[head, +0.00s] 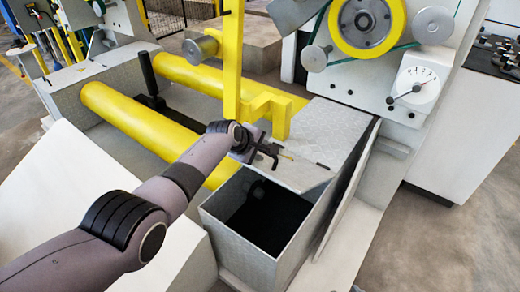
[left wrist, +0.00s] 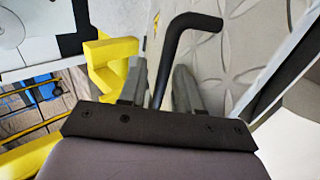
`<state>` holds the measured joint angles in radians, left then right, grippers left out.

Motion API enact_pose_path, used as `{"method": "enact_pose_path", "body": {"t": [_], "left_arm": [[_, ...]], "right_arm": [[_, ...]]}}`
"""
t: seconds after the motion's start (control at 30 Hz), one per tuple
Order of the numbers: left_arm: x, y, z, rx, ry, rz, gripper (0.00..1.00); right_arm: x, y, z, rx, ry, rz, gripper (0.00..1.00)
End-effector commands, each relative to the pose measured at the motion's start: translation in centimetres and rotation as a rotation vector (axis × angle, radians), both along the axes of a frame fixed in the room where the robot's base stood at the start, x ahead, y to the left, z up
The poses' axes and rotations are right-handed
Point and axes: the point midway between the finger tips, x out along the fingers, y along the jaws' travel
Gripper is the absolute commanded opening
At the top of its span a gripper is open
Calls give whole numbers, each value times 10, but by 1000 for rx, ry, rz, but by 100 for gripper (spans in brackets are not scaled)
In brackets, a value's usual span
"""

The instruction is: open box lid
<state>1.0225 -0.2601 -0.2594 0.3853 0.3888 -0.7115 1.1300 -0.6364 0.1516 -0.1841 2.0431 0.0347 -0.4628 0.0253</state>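The open-topped grey box (head: 232,243) stands low at the centre of the head view, with a dark interior. A grey diamond-plate panel (head: 320,150), apparently its lid, lies behind the opening; it also shows in the left wrist view (left wrist: 245,40). A black bent handle (left wrist: 180,28) stands by the panel. My left gripper (head: 268,152) is over the panel's near left part. My right gripper is not in view.
Yellow rollers (head: 145,125) lie left of the box, and a yellow bracket (head: 280,112) stands close behind my left gripper. A machine panel with a dial (head: 412,85) and a yellow-rimmed wheel (head: 368,25) rises at the right. Open floor (head: 460,240) lies at the lower right.

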Motion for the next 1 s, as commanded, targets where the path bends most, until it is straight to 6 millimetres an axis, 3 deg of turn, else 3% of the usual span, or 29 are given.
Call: {"method": "enact_pose_path", "body": {"t": [0.37,0.6,1.0], "left_arm": [[-4,2,6,0,4,-1,33],[-15,9,22,-1,5,-1,33],[-33,24,45,0,1,-1,33]], "right_arm": [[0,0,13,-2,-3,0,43],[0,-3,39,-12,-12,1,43],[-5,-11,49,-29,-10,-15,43]]}}
